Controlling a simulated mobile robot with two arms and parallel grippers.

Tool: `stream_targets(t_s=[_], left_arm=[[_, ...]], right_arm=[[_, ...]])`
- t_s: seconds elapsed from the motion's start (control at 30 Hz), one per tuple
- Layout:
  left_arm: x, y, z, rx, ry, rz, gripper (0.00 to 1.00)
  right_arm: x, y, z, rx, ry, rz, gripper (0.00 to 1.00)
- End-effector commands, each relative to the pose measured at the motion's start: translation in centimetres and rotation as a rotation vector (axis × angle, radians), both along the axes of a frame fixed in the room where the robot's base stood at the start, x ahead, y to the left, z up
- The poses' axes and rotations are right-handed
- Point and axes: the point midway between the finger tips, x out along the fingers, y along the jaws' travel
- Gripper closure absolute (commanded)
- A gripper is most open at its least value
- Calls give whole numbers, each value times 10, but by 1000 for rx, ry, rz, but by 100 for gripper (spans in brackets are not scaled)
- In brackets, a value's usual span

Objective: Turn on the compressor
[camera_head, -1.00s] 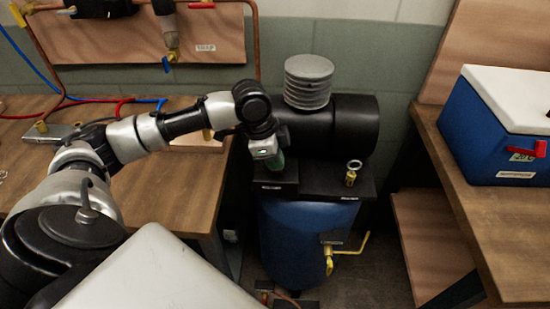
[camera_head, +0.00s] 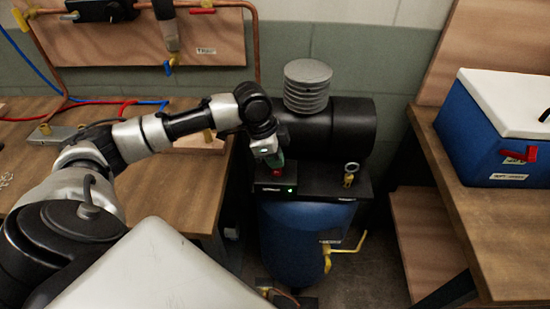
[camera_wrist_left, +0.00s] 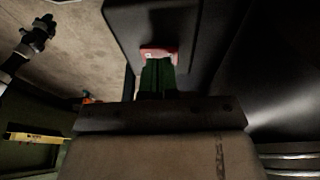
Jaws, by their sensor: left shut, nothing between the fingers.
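The compressor (camera_head: 300,240) has a blue tank, a black cylinder on top and a grey ribbed cap. Its black switch box (camera_head: 262,188) sits at the front left of the top plate. A green light (camera_head: 290,190) glows on the box front. A red switch (camera_head: 277,172) shows on the box, just below my left gripper (camera_head: 274,160). The left gripper is shut and empty, pointing down. In the left wrist view its green fingertips (camera_wrist_left: 158,75) meet or nearly meet the red switch (camera_wrist_left: 160,52); contact is unclear. A dark, pale-linked arm part (camera_wrist_left: 38,35) there may be my right gripper.
A brass fitting with a ring (camera_head: 351,174) stands on the top plate, and a yellow-handled valve (camera_head: 345,248) sticks out from the tank. A wooden bench (camera_head: 180,190) is at left. A blue cooler (camera_head: 495,130) with a white lid stands on the right bench.

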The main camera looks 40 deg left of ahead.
Motion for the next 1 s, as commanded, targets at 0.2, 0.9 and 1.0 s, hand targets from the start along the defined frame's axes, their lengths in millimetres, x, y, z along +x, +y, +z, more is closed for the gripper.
stream_targets(t_s=[0.2, 0.9, 1.0], left_arm=[[0, -1, 4, 0, 0, 0, 100], [-18, 2, 97, 2, -5, 3, 100], [-24, 4, 113, 2, -4, 3, 100]], right_arm=[[0, -1, 4, -1, 0, 1, 64], [0, 0, 50, 0, 0, 1, 64], [0, 0, 49, 0, 0, 1, 64]])
